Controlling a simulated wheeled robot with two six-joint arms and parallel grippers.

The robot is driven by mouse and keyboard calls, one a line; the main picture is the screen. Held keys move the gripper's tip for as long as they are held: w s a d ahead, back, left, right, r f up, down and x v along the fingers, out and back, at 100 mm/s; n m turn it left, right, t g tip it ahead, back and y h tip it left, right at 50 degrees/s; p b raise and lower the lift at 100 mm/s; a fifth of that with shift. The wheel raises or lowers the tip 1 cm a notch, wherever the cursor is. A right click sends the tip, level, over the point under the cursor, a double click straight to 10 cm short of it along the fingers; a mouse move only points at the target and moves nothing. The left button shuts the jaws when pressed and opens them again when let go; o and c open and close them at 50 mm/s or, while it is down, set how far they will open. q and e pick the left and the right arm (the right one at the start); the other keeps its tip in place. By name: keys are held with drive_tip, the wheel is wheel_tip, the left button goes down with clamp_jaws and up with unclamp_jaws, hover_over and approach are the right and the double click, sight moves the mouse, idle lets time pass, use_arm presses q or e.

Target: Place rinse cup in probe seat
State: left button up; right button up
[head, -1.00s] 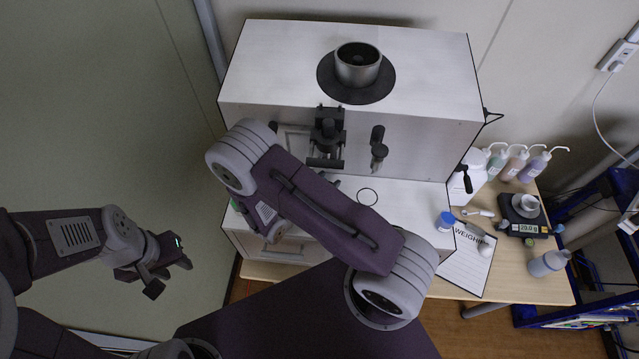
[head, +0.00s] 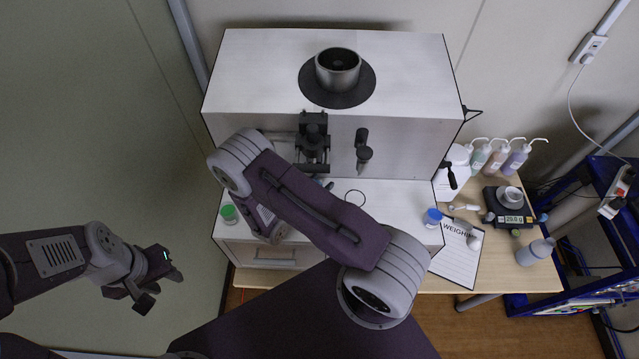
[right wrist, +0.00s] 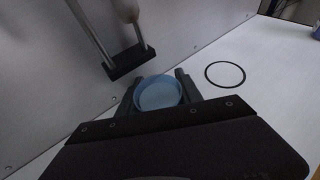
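The light blue round rinse cup (right wrist: 158,94) is between the two dark fingers of my right gripper (right wrist: 158,88) in the right wrist view, with a finger against each side. In the head view my right forearm hides most of that gripper and the cup. A black holder with two rods (right wrist: 130,62) hangs just beyond the cup; in the head view it is the black fixture (head: 312,145) on the analyser's front. A thin black ring (right wrist: 225,74) lies on the white deck to the right of the cup. My left gripper (head: 160,279) is open and empty, left of the analyser.
The white analyser (head: 235,90) carries a metal cup (head: 338,68) on top. A second dark fixture (head: 363,150) is on its front. A green-lidded jar (head: 229,213) is on the deck's left. A blue-capped jar (head: 432,217), bottles and a scale (head: 509,208) stand at right.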

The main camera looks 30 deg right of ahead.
drive_tip(key=shift+o, duration=1.2)
drive_tip(key=shift+r, duration=0.3)
drive_tip(key=b+v, duration=0.1)
drive_tip(key=v, duration=0.4)
drive_tip(key=b+v, duration=0.2)
drive_tip(key=v, duration=0.4)
drive_tip(key=shift+a+f+b, duration=0.1)
drive_tip(key=shift+f+b, duration=0.15)
drive_tip(key=shift+b, duration=0.05)
drive_tip(key=shift+s+a+r, duration=0.25)
drive_tip(key=shift+a, duration=0.05)
